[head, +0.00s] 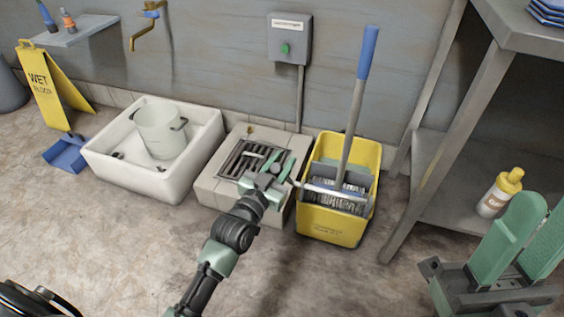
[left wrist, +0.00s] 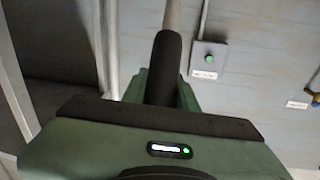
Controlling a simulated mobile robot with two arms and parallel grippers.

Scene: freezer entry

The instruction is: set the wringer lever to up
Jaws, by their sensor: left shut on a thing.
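The yellow mop bucket (head: 335,228) stands on the floor with a grey wringer in its top. The wringer lever (head: 330,191) is a pale metal bar that reaches left from the wringer, low and close to level across the bucket's front. My left gripper (head: 282,172) is at its left end, above the drain block. In the left wrist view the lever's black grip (left wrist: 163,68) sits between the green fingers, which are shut on it. My right gripper (head: 538,238) is at the lower right, fingers apart and empty.
A mop with a blue-topped handle (head: 368,52) stands in the bucket. Left are the drain block (head: 210,190) and a white basin (head: 165,185) holding a pot. Right are a metal shelf unit (head: 425,195) and a yellow-capped bottle (head: 497,195). The front floor is clear.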

